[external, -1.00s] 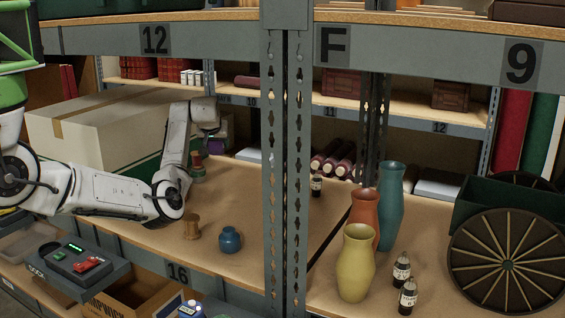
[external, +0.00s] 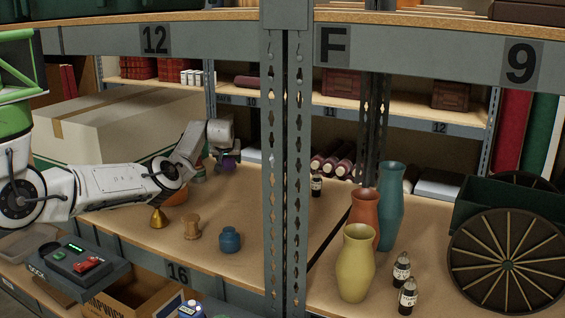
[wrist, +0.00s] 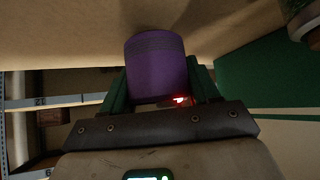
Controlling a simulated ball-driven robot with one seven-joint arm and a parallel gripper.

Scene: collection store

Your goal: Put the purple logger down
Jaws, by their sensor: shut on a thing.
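The purple logger (wrist: 157,68) is a short purple cylinder with a dark mesh band, seen large in the wrist view. My gripper (wrist: 160,88) is shut on it, with a green finger at each side. In the external view the logger (external: 229,162) shows as a small purple spot under my gripper (external: 226,160), in the left bay above the shelf board (external: 262,215). The wrist view shows the tan board close to the logger's far end. I cannot tell whether the two touch.
On the shelf board stand a brass cone (external: 159,218), a wooden spool (external: 192,227) and a blue jar (external: 229,239). A large cardboard box (external: 120,125) is behind my arm. A steel upright (external: 286,190) stands to the right. The board right of the jar is clear.

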